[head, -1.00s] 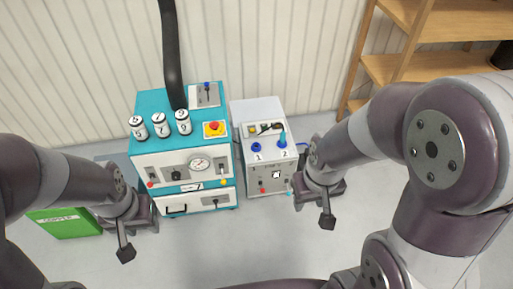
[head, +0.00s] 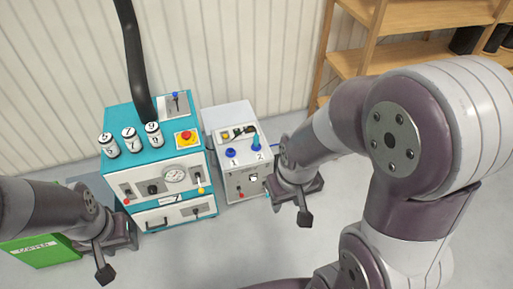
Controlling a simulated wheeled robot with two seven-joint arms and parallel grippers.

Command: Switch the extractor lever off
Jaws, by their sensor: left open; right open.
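A small lever with a blue knob (head: 176,97) stands upright on a grey plate (head: 178,108) on top of the teal machine (head: 125,168), at its back right. It looks like the extractor lever; any marks on the plate are too small to read. A black hose (head: 137,62) rises beside it from the machine top. My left gripper (head: 104,272) is open and empty, low in front of the machine. My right gripper (head: 304,216) is open and empty, to the right of the grey box. Both are well apart from the lever.
Several numbered white canisters (head: 130,139) and a red button on yellow (head: 187,138) are on the machine top. A grey box (head: 230,117) with blue fittings stands to the right. A green bin (head: 40,252) is at lower left, wooden shelves (head: 350,62) at back right. Floor in front is clear.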

